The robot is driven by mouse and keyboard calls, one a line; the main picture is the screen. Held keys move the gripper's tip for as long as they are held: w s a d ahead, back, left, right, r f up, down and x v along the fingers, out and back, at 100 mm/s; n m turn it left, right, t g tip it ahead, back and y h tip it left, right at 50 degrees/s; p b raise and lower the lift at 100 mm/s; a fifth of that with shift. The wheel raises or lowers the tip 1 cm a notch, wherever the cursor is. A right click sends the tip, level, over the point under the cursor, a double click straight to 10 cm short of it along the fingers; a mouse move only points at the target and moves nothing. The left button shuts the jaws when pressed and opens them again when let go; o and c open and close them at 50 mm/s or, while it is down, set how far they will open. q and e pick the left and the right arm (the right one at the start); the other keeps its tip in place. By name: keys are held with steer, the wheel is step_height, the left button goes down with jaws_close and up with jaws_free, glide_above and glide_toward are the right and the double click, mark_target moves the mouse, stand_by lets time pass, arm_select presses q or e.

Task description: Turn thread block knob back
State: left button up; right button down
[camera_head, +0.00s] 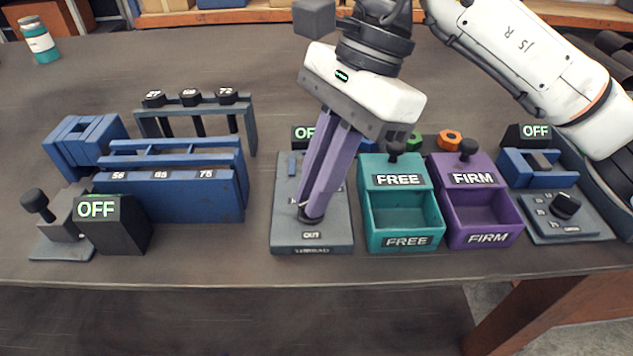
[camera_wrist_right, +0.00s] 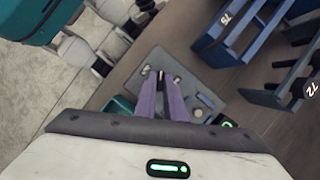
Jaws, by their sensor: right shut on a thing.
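The thread block (camera_head: 284,228) is a grey slab near the front middle of the table, with a small label reading OUT at its front. Its dark knob (camera_head: 311,216) sits low on the slab, between the purple fingertips of my right gripper (camera_head: 312,208). The right gripper points down and is shut on the knob, whose top is mostly hidden by the fingers. In the right wrist view the purple fingers (camera_wrist_right: 163,95) reach the grey block (camera_wrist_right: 190,75). My left gripper is in neither view.
Close to the right stand a teal FREE bin (camera_head: 403,215) and a purple FIRM bin (camera_head: 478,205). A blue slotted rack (camera_head: 180,195) and a black OFF box (camera_head: 120,230) stand to the left. A grey dial panel (camera_head: 565,222) is at the far right.

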steer(key=c, duration=1.8)
jaws_free()
steer(key=shift+c, duration=0.2)
steer(key=p+v, duration=0.1)
steer(key=v, duration=0.9)
steer(key=shift+r, duration=0.2)
